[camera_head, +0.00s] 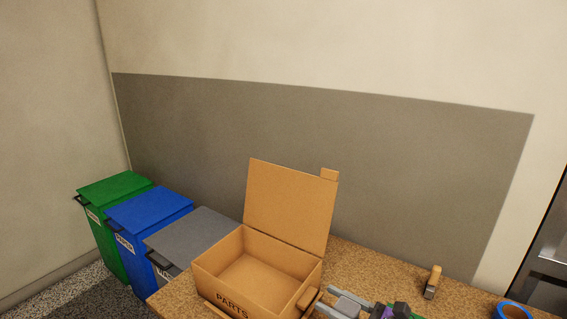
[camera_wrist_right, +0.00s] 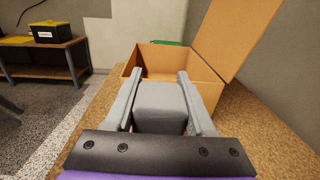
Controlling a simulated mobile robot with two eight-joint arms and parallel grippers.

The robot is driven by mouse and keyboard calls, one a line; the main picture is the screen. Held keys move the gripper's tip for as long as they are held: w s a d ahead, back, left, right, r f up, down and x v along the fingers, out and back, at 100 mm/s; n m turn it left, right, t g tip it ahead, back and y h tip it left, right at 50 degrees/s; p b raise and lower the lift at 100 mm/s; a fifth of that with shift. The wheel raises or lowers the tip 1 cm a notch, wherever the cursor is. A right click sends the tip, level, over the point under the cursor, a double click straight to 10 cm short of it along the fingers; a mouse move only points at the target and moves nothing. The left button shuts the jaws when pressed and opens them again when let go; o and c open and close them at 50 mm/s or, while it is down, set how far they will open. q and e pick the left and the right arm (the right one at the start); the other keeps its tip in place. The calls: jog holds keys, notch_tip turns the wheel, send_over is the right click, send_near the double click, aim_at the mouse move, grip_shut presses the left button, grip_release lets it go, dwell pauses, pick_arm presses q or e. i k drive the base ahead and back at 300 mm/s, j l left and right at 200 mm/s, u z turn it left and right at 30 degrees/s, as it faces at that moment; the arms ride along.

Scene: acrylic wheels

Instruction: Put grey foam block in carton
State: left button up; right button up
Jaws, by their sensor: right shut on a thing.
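The grey foam block (camera_wrist_right: 160,106) is between the two fingers of my right gripper (camera_wrist_right: 158,78), which is shut on it. In the head view my right gripper (camera_head: 340,303) is low in the picture, just right of the carton's front corner; I cannot clearly separate the block from the grey fingers there. The open carton (camera_head: 227,284), marked PARTS, stands on the table with its lid raised at the back. The part of its inside that shows is empty. In the right wrist view the carton (camera_wrist_right: 205,88) is straight beyond the block. My left gripper is out of view.
The carton stands on a speckled brown table (camera_head: 368,281). A wooden-handled brush (camera_head: 433,281) and a blue tape roll (camera_head: 513,311) lie to the right. Green (camera_head: 113,190), blue (camera_head: 150,211) and grey (camera_head: 190,233) bins stand left. The raised lid (camera_head: 289,208) borders the carton's far side.

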aim_at(233, 276)
jog(key=k+j, duration=0.15)
jog(key=k, duration=0.25)
jog(key=k+j, duration=0.15)
jog(key=k, duration=0.25)
jog(key=k+j, duration=0.15)
jog(key=k, duration=0.25)
